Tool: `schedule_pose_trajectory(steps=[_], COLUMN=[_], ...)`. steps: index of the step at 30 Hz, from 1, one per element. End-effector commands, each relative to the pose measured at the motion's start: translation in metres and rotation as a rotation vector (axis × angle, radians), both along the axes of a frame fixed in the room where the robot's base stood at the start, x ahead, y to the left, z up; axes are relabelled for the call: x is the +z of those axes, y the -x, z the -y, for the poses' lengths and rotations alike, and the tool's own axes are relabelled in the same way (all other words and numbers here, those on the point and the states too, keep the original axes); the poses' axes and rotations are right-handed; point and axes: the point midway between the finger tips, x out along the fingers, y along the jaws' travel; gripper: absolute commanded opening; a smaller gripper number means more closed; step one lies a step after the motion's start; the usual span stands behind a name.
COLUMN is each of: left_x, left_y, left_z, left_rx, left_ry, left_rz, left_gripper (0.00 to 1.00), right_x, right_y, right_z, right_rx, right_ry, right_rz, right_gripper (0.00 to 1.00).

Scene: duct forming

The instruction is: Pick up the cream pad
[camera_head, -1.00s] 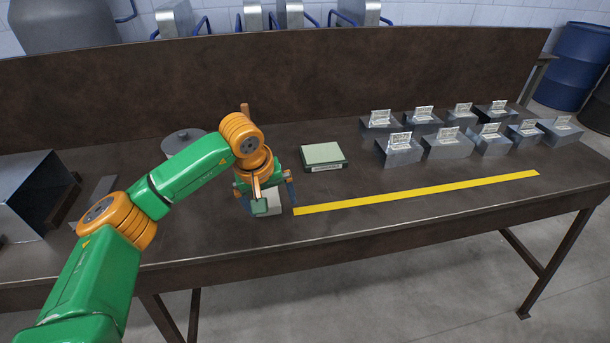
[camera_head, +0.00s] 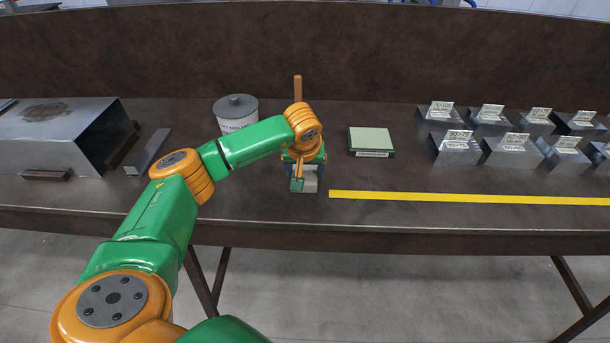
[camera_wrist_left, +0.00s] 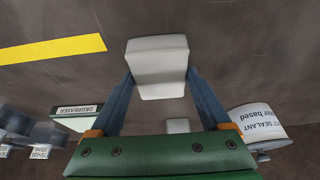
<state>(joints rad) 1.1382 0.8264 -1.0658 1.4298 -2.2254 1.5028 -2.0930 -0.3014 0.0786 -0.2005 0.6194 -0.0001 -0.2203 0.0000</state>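The cream pad (camera_wrist_left: 158,65) is a pale, off-white block between the two blue fingers of my left gripper (camera_wrist_left: 160,78) in the left wrist view. The fingers lie against its two sides, so the gripper looks shut on it. In the head view my left gripper (camera_head: 305,180) points down near the table's front edge, with the pale pad partly hidden behind it. I cannot tell whether the pad touches the table. A smaller pale patch (camera_wrist_left: 178,126) shows between the fingers, nearer the palm. My right gripper is not in view.
A green-topped box labelled degreaser (camera_head: 371,141) stands right of the gripper. A lidded sealant can (camera_head: 236,113) is behind left. A yellow strip (camera_head: 470,198) runs right along the front. Several labelled metal blocks (camera_head: 512,151) stand right; a metal duct (camera_head: 65,130) lies left.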

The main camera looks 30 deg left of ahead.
Motion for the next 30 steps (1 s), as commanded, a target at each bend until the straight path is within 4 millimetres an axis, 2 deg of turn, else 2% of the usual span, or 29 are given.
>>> schedule_pose_trajectory(steps=[1, 4, 5, 14, 17, 19, 25, 30], left_x=[0.0, 0.0, 0.0, 0.005, 0.018, 0.034, 0.088, 0.109], left_y=[0.0, 0.0, 0.0, 0.0, -0.001, 0.001, 0.047, 0.1], left_z=[0.0, 0.0, 0.0, 0.0, 0.0, 0.0, -0.004, -0.009], left_rx=[0.0, 0.0, 0.0, 0.001, 0.0, 0.0, -0.001, 0.003], left_ry=[0.0, 0.0, 0.0, 0.001, 0.0, 0.0, -0.001, -0.004], left_rz=[0.0, 0.0, 0.0, 0.001, 0.005, 0.006, 0.007, 0.005], left_gripper=[0.57, 0.3, 0.25, 0.25, 0.25, 0.25, 0.25, 0.25], right_x=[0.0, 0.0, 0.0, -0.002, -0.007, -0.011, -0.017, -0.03], right_y=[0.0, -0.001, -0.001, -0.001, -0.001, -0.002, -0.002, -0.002], right_z=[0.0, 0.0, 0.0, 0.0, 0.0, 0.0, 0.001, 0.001], right_rx=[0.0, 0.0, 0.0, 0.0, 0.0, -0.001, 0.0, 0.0], right_ry=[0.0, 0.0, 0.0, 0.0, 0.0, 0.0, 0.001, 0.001], right_rz=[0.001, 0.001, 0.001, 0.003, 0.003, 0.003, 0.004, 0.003], right_gripper=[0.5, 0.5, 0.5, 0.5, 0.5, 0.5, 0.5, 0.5])
